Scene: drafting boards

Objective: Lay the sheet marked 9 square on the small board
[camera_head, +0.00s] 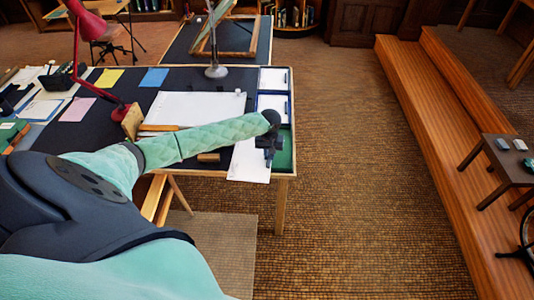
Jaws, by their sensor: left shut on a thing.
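My left gripper (271,151) is at the front right corner of the dark-topped desk (185,80), and its dark jaws are small in view. It is shut on a white sheet (248,164), whose near end sticks out past the desk's front edge. No mark on the sheet can be read from here. A green surface (285,152) shows beside and partly behind the gripper; I cannot tell whether it is the small board. A large white sheet (196,107) lies mid-desk. My right gripper is not in view.
Two blue-edged trays with white paper (273,78) line the desk's right side. A lamp base (216,71), a red lamp (88,25), a wooden block (132,121) and coloured papers (109,78) stand or lie about. The floor (360,180) to the right is clear up to a wooden step (430,125).

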